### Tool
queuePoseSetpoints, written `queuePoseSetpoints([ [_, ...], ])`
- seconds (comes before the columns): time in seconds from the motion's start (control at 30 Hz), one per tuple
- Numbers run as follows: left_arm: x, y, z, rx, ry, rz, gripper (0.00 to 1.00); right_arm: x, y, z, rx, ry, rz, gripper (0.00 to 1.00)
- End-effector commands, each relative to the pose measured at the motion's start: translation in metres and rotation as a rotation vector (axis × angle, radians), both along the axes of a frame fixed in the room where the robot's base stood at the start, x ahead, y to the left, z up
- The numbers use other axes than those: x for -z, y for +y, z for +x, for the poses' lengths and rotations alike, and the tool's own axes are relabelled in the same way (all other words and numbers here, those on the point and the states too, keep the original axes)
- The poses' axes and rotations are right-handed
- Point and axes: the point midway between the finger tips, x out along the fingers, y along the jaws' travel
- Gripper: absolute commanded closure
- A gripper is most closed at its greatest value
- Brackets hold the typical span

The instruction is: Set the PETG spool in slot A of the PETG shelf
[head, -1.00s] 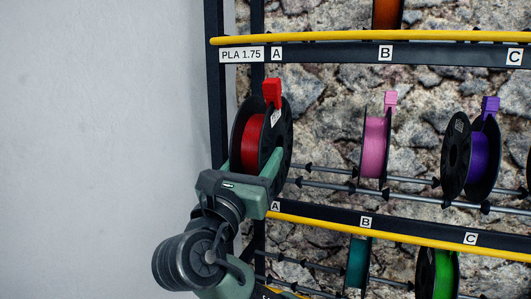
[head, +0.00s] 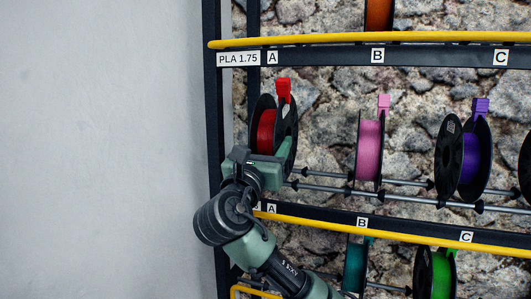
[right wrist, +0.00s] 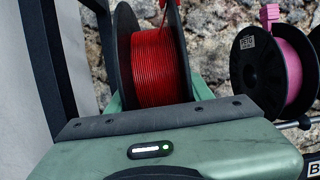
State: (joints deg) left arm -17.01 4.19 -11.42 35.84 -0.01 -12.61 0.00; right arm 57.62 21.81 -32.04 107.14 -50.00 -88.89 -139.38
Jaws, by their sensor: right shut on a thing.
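A spool of red filament (head: 266,130) with black flanges and a red clip on top stands upright at the left end of the middle shelf, above the rods (head: 340,188). It also fills the top middle of the right wrist view (right wrist: 158,65). My right gripper (head: 270,155) is shut on this spool from the front, with a finger on either side. A slot label A (head: 271,209) shows on the beam below it. The shelf name there is hidden behind my arm. I cannot tell whether the spool rests on the rods. My left gripper is not in view.
A pink spool (head: 370,140) stands at B and a purple spool (head: 476,160) at C. The upper beam carries a PLA 1.75 label (head: 238,59). A dark post (head: 214,130) stands close left. Teal (head: 355,265) and green (head: 442,275) spools sit below.

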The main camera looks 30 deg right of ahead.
Motion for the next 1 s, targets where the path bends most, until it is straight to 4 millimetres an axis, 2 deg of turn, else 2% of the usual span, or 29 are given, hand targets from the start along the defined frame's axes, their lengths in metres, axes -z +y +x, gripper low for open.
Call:
queuePoseSetpoints([
  [0.87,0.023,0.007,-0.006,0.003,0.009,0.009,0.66,0.002,-0.074,0.062,0.001,-0.003,0.000,1.00],
  [1.0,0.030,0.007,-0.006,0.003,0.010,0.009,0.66,0.017,-0.073,0.061,-0.001,-0.003,0.000,1.00],
])
